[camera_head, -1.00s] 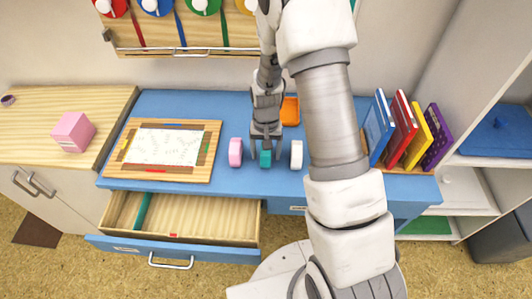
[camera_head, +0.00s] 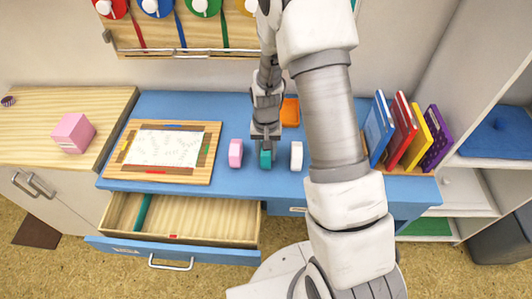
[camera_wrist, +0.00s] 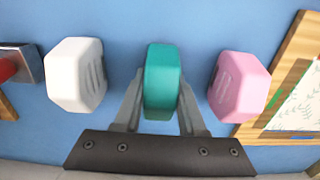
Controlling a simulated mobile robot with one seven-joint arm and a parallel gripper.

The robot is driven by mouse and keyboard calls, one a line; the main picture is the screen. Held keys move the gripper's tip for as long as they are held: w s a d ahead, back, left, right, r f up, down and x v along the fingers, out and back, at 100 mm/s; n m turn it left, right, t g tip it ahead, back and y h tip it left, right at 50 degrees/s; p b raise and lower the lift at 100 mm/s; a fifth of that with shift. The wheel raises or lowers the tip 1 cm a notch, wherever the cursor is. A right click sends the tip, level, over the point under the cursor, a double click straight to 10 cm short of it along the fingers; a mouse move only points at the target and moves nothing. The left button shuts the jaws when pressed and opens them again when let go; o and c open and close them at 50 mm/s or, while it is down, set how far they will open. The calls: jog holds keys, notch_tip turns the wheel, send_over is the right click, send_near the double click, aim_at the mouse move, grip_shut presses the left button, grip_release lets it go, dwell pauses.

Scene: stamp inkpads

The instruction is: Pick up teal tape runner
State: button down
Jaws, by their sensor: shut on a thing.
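The teal tape runner (camera_head: 265,159) stands on the blue desk between a pink one and a white one. In the wrist view the teal tape runner (camera_wrist: 161,80) sits between my two fingers. My gripper (camera_head: 265,142) reaches down from above and is shut on it; the fingers (camera_wrist: 160,112) press on its two sides. I cannot tell whether it is clear of the desk. The pink tape runner (camera_head: 236,153) is just left and the white tape runner (camera_head: 296,155) just right in the head view, both apart from my fingers.
The blue desk (camera_head: 225,108) carries a wooden framed board (camera_head: 112,168) on the left and upright books (camera_head: 405,130) on the right. An orange object (camera_head: 290,112) lies behind my gripper. An open drawer (camera_head: 205,215) juts out at front left. A pink box (camera_head: 73,133) stands further left.

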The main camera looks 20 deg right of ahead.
jog(key=r, duration=0.4)
jog(key=shift+s+r, duration=0.2)
jog(key=shift+s, duration=0.15)
jog(key=s+r, duration=0.6)
jog(key=s, duration=0.5)
jog(key=shift+d+r+p, duration=0.15)
jog(key=shift+p, duration=0.25)
jog(key=c, duration=1.2)
grip_release()
grip_shut()
